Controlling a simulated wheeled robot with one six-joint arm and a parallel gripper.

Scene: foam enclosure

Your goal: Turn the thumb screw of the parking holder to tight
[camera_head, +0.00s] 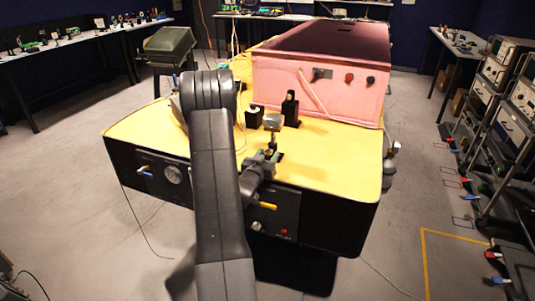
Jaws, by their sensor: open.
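A small grey block on a thin post (272,122) stands on the yellow table top, near its front middle. A tall black holder (290,108) stands just behind it to the right, and a short black block (253,118) stands to the left. I cannot tell which of these is the parking holder, and the thumb screw is too small to make out. My gripper (270,156) is open at the foot of the grey block's post, with a small green part beside it. My arm hides part of the table, and contact cannot be told.
A pink foam enclosure (318,85) with knobs on its front stands behind the holders. The yellow table top (340,155) is clear at the right. A gauge (173,174) and an orange handle (268,206) are on the table's dark front. Equipment racks (505,110) line the right side.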

